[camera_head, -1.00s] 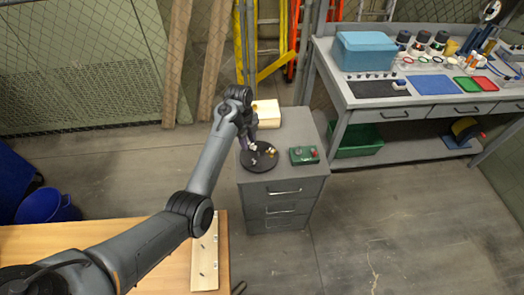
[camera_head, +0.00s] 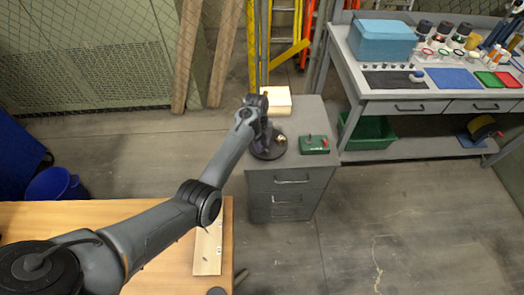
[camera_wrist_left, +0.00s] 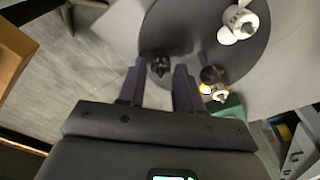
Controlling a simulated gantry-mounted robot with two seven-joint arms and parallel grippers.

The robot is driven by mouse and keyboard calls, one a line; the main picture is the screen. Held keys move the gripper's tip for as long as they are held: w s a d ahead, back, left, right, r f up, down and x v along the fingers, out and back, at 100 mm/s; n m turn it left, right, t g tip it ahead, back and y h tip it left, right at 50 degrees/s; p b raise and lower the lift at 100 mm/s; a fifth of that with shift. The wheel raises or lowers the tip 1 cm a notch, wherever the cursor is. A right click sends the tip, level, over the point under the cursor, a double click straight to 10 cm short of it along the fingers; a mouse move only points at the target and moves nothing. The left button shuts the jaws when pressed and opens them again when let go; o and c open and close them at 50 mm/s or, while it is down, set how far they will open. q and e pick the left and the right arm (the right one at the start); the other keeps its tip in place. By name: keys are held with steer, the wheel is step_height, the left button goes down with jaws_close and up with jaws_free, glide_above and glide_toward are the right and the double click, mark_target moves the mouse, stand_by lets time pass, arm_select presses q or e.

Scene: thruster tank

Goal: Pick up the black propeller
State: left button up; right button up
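The black propeller (camera_wrist_left: 160,66) shows in the left wrist view as a small dark part near the edge of a round dark turntable (camera_wrist_left: 196,40). My left gripper (camera_wrist_left: 159,72) is open, with its two fingers apart and the propeller appearing between their tips; I cannot tell how far above it they are. In the head view my left gripper (camera_head: 262,133) is over the turntable (camera_head: 268,153) and hides most of it, including the propeller. My right gripper is not in view.
A white thruster part (camera_wrist_left: 239,22) and a brass-coloured part (camera_wrist_left: 212,80) share the turntable. A pale block (camera_head: 277,102) lies behind. A workbench (camera_head: 425,107) stands farther right.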

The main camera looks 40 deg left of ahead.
arm_select(q)
steer(key=shift+f, duration=0.35)
jaws_close()
steer(key=shift+r, duration=0.1)
step_height(320, 180, up, 28)
steer(key=p, duration=1.3)
steer(key=shift+p, duration=0.3)
